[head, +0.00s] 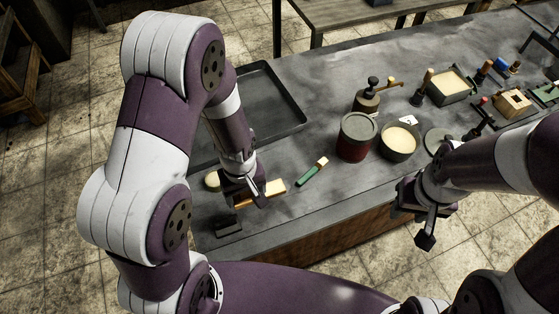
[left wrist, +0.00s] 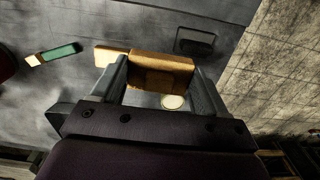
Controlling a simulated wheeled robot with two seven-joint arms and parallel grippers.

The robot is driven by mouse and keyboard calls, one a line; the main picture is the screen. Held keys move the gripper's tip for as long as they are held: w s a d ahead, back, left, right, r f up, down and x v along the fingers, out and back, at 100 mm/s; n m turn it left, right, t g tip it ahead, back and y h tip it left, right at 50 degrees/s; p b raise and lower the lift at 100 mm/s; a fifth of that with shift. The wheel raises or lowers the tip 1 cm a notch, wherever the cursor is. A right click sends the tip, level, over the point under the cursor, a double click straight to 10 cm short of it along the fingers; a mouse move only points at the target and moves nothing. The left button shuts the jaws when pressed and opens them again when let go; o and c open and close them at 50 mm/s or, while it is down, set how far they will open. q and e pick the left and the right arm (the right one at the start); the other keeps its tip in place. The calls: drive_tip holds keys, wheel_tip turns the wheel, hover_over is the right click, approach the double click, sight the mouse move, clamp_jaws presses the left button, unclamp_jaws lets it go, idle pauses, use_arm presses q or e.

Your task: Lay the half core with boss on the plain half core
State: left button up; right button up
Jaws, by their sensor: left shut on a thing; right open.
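My left gripper (head: 252,193) is shut on a tan block, the half core with boss (left wrist: 160,72), held low over the left part of the bench. In the left wrist view the block spans between the two fingers. A tan piece (head: 276,187) also shows beyond the fingers in the head view. I cannot tell whether that piece is part of the held core or the plain half core under it, nor whether the two touch. My right gripper (head: 425,224) is open and empty, in front of the bench's near edge at right.
A pale round disc (head: 212,181) and a black stand (head: 228,225) are close to the left gripper. A green-handled brush (head: 312,172) lies to its right. A dark red pot (head: 356,137) and a bowl (head: 399,141) stand further right. A black tray (head: 272,102) lies behind.

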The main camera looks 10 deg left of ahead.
use_arm(q)
drive_tip(key=w+d+f+p, duration=0.2)
drive_tip(key=w+d+f, duration=0.15)
drive_tip(key=w, duration=0.25)
hover_over(273, 188)
wheel_tip(273, 188, down, 3)
drive_tip(key=shift+w+f, duration=0.1)
drive_tip(key=shift+w, duration=0.05)
drive_tip(key=f, duration=0.1)
drive_tip(key=f+p, duration=0.1)
drive_tip(key=f, duration=0.1)
drive_tip(key=shift+s+f, duration=0.15)
drive_tip(key=shift+s, duration=0.15)
drive_tip(key=shift+f, duration=0.2)
drive_tip(key=shift+w+f, duration=0.1)
drive_tip(key=shift+w, duration=0.1)
drive_tip(key=shift+f, duration=0.15)
drive_tip(key=o, duration=1.1)
drive_tip(key=shift+s, duration=0.1)
use_arm(e)
drive_tip(key=r, duration=0.1)
drive_tip(key=s+r, duration=0.1)
drive_tip(key=r, duration=0.1)
drive_tip(key=shift+r, duration=0.2)
